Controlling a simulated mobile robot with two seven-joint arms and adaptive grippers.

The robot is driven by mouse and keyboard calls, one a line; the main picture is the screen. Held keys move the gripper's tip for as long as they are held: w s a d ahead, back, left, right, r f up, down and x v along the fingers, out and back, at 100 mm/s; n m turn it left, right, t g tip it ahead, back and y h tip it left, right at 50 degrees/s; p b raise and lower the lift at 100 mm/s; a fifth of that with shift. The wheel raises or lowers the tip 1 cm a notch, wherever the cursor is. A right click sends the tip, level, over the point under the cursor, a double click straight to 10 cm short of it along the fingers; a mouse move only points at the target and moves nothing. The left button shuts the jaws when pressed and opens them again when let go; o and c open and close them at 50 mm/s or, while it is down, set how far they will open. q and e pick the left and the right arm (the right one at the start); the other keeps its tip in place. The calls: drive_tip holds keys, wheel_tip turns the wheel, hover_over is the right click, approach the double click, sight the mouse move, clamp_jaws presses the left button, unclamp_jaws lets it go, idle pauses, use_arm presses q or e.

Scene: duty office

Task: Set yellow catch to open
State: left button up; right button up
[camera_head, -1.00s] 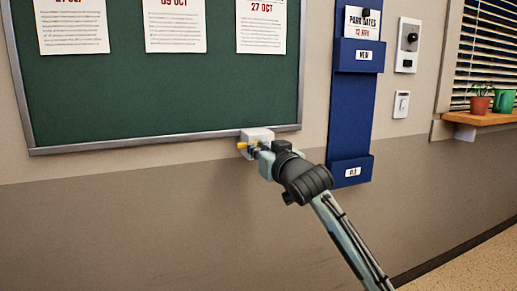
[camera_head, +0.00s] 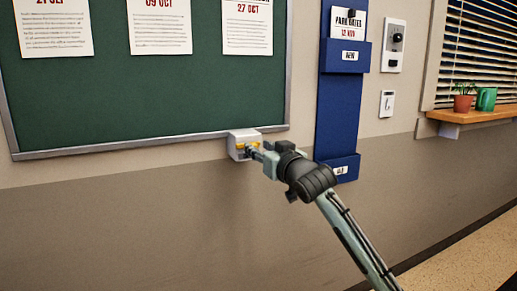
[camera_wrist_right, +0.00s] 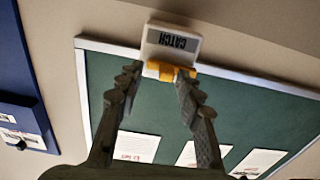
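The yellow catch (camera_head: 240,148) sits on the front of a small white box (camera_head: 238,137) at the lower right corner of the green board. In the right wrist view, the yellow catch (camera_wrist_right: 168,70) lies across the edge of the white box (camera_wrist_right: 171,43), whose word "CATCH" appears upside down. My right gripper (camera_head: 260,153) is just in front of the box. In the right wrist view its two fingers (camera_wrist_right: 158,82) are spread, with the catch beyond and between their tips. I cannot tell whether a finger touches it. My left gripper is not in view.
The green board (camera_head: 150,100) holds several paper notices. A blue wall holder (camera_head: 338,110) with pockets hangs close to the right of my gripper. Further right are a wall switch (camera_head: 387,103), a dial plate (camera_head: 393,46) and a shelf (camera_head: 475,116) with pots.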

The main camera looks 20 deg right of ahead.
drive_tip(key=shift+a, duration=0.1)
drive_tip(key=s, duration=1.2)
drive_tip(key=s+d+f+g+h, duration=0.15)
drive_tip(key=f+g, duration=0.25)
drive_tip(key=f, duration=1.1)
drive_tip(key=s+a+f+g, duration=0.1)
drive_tip(key=s+f+g, duration=0.2)
drive_tip(key=f, duration=1.3)
drive_tip(key=s+a+f+n+g, duration=0.1)
drive_tip(key=s+a+f+g, duration=0.2)
drive_tip(key=s+f, duration=1.9)
wheel_tip(320, 180, down, 3)
drive_tip(key=g, duration=0.4)
drive_tip(key=shift+s+a+n+g, duration=0.2)
drive_tip(key=shift+s+n+g, duration=0.1)
drive_tip(key=shift+s+g, duration=0.1)
drive_tip(key=shift+r, duration=0.1)
